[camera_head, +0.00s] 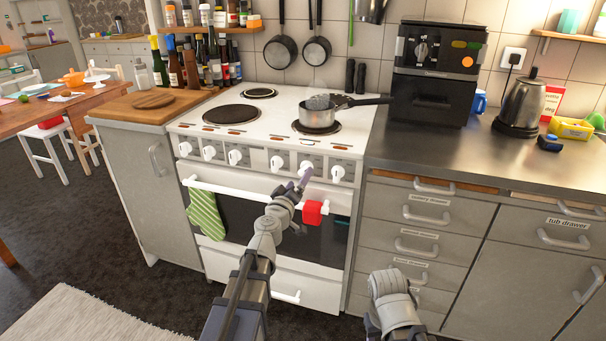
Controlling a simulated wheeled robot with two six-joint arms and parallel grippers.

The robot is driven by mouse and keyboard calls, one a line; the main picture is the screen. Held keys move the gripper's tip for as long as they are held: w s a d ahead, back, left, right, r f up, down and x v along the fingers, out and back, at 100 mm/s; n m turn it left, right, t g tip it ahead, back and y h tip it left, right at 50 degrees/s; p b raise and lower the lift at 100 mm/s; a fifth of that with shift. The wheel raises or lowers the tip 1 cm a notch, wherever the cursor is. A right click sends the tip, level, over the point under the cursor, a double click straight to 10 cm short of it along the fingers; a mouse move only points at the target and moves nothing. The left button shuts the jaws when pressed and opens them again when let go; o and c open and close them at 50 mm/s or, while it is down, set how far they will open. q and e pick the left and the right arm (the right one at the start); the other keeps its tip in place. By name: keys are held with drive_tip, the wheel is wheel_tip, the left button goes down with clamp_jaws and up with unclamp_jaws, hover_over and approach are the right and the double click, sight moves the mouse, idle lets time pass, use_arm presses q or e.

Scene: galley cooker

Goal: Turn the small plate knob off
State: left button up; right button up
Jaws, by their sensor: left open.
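The white cooker (275,134) has a row of several white knobs along its front panel. My left gripper (304,177) is open at this panel, right at the second knob from the right (306,166). I cannot tell whether its fingers touch or surround that knob. The rightmost knob (337,173) is just right of the gripper, and another knob (276,163) is to its left. The knob labels are too small to read, so I cannot tell which knob is the small plate's. My right arm shows at the bottom, but its gripper does not.
A saucepan (319,105) stands on the right front plate, its handle pointing right. The steel counter (430,150) lies right, with a kettle (523,105).

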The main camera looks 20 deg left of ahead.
sight(303, 172)
use_arm(q)
drive_tip(key=w, duration=0.5)
drive_tip(key=shift+d, duration=0.1)
drive_tip(key=shift+s, duration=0.1)
drive_tip(key=c, duration=1.4)
drive_tip(key=shift+o, duration=0.2)
drive_tip(key=shift+n, duration=0.3)
drive_tip(key=n, duration=0.3)
drive_tip(key=shift+n, duration=2.5)
